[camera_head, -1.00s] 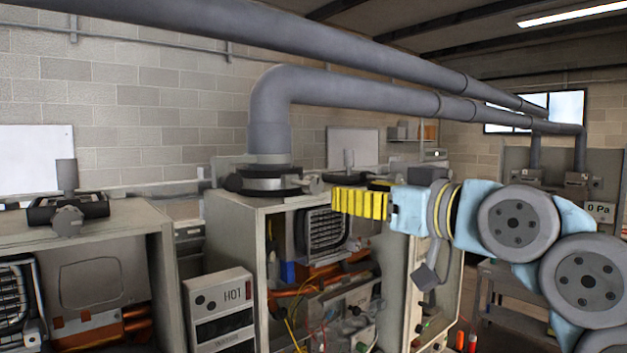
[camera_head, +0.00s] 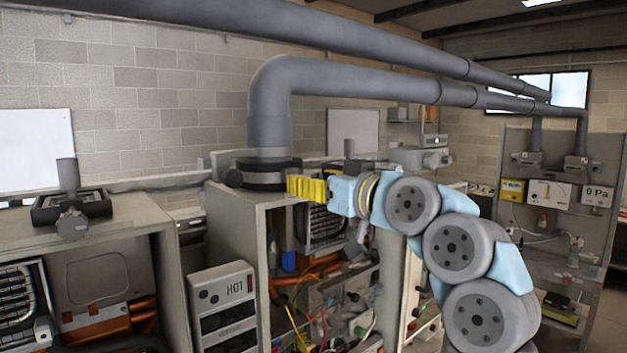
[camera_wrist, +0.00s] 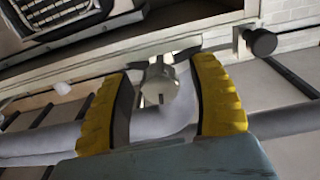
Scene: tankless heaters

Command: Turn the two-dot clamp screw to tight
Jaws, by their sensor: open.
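A dark round clamp (camera_head: 262,175) sits around the foot of the grey flue pipe (camera_head: 270,130), on top of the middle heater cabinet. My gripper (camera_head: 290,188), with ribbed yellow fingers, points left at the right side of this clamp and hides part of it. In the wrist view my gripper (camera_wrist: 164,76) is open. A grey metal screw head (camera_wrist: 160,82) shows in the gap between the fingers. I cannot tell whether either finger touches it. No dots can be made out, so I cannot read its marking or setting.
A black knob (camera_wrist: 262,40) stands to the right in the wrist view. The open cabinet (camera_head: 235,225) below my gripper holds pipes and wires. A HOT panel (camera_head: 223,300) stands left of it. Overhead pipes (camera_head: 400,87) run above my arm.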

